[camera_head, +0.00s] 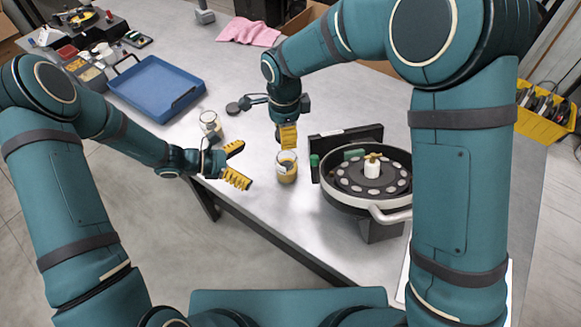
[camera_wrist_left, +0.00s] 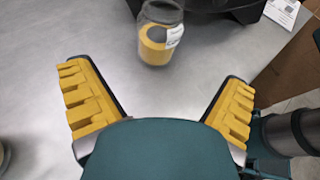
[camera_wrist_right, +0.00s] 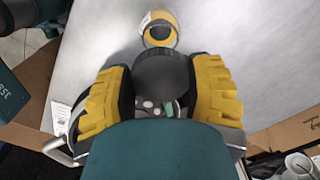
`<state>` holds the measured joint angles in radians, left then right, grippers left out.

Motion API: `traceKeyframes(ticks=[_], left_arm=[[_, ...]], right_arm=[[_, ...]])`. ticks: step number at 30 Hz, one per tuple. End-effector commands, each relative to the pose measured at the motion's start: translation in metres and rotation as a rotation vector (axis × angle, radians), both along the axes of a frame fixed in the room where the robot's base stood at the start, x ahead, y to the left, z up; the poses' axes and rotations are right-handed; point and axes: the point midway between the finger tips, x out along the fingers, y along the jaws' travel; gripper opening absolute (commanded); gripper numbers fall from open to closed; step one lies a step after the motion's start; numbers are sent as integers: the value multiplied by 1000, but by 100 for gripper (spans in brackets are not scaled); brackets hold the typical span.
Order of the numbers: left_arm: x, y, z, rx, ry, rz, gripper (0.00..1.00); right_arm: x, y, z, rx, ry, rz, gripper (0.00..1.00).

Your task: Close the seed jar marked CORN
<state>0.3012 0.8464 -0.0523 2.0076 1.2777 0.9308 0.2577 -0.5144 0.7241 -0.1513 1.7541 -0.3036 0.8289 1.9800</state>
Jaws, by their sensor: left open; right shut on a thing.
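A clear jar with yellow seed (camera_head: 286,172) stands on the table, upright and apparently without a lid. It shows beyond the open fingers in the left wrist view (camera_wrist_left: 158,48), with a white label too small to read, and beyond the fingers in the right wrist view (camera_wrist_right: 159,30). My right gripper (camera_head: 288,146) points down just behind and above this jar. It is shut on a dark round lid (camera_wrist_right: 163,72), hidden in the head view. My left gripper (camera_head: 242,165) is open and empty, left of the jar, fingers towards it.
A second clear jar (camera_head: 210,124) stands farther back, near a dark disc (camera_head: 233,108). The round seed meter (camera_head: 345,199) stands close to the right. A blue tray (camera_head: 155,88) and pink cloth (camera_head: 249,31) lie farther back. The table's front edge is near.

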Motion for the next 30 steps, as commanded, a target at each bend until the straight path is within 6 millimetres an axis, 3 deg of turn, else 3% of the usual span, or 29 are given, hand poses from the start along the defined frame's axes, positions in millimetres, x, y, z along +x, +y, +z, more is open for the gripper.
traceKeyframes(ticks=[11, 24, 30], left_arm=[[2, -14, -6, 1, 0, -4, 100], [16, -81, -35, 1, 1, -4, 100], [21, -101, -43, 2, 0, -4, 100]], right_arm=[[0, 0, 0, 0, 0, 2, 43], [0, 0, 0, 0, 0, 2, 43], [0, 0, 0, 0, 0, 2, 43]])
